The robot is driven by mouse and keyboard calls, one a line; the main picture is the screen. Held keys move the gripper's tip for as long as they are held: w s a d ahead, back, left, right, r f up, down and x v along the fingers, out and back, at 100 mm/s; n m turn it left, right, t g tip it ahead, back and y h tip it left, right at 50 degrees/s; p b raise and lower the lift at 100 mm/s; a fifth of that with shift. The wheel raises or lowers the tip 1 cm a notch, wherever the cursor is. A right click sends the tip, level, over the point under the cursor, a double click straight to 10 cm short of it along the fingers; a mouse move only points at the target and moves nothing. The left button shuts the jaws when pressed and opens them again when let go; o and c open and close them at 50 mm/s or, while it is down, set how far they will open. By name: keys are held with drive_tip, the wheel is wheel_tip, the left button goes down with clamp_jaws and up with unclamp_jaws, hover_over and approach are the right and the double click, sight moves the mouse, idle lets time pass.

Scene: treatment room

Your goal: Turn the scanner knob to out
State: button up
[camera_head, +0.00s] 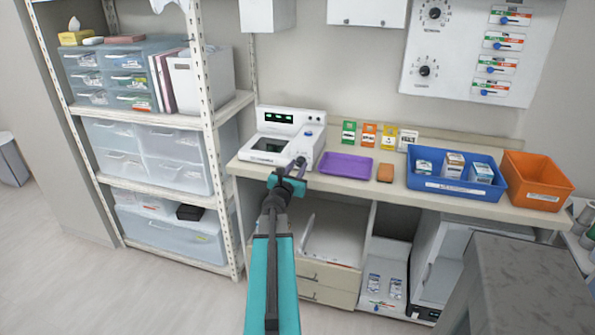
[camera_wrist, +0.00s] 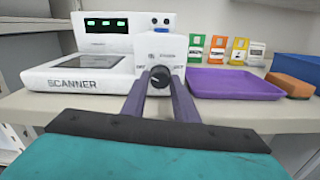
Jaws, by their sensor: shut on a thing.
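The white scanner (camera_head: 274,143) stands at the left end of the counter, with a green-lit display and a dark glass bed. In the wrist view, the scanner (camera_wrist: 85,75) carries its name on the front edge. Its dark round knob (camera_wrist: 160,78) is on the front panel at the right, with small printing around it that is too small to read surely. My gripper (camera_wrist: 160,90) has its two fingers on either side of the knob and is shut on it. In the head view my gripper (camera_head: 292,170) reaches the scanner's front right and hides the knob.
A purple tray (camera_head: 345,165) lies just right of the scanner, then an orange-brown block (camera_head: 385,173). Several coloured cards (camera_head: 369,135) stand behind. A blue bin (camera_head: 456,188) with boxes and an orange bin (camera_head: 536,181) stand farther right. Shelves (camera_head: 205,115) are at left.

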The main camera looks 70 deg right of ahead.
drive_tip(key=m+b, duration=0.2)
drive_tip(key=b, duration=0.1)
drive_tip(key=m+b, duration=0.4)
drive_tip(key=b, duration=0.1)
drive_tip(key=shift+f+b, duration=0.25)
drive_tip(key=shift+b, duration=0.05)
drive_tip(key=m+b, duration=0.6)
drive_tip(key=b, duration=0.1)
drive_tip(key=shift+m, duration=0.3)
drive_tip(key=m+b, duration=0.7)
drive_tip(key=b, duration=0.1)
drive_tip(key=shift+b, duration=0.35)
drive_tip(key=m+b, duration=0.3)
drive_tip(key=shift+b, duration=0.3)
drive_tip(key=shift+r+m+b, duration=0.2)
drive_tip(key=shift+m+b, duration=1.15)
drive_tip(key=shift+m, duration=0.25)
drive_tip(key=o, duration=1.1)
drive_tip(key=shift+c, duration=0.2)
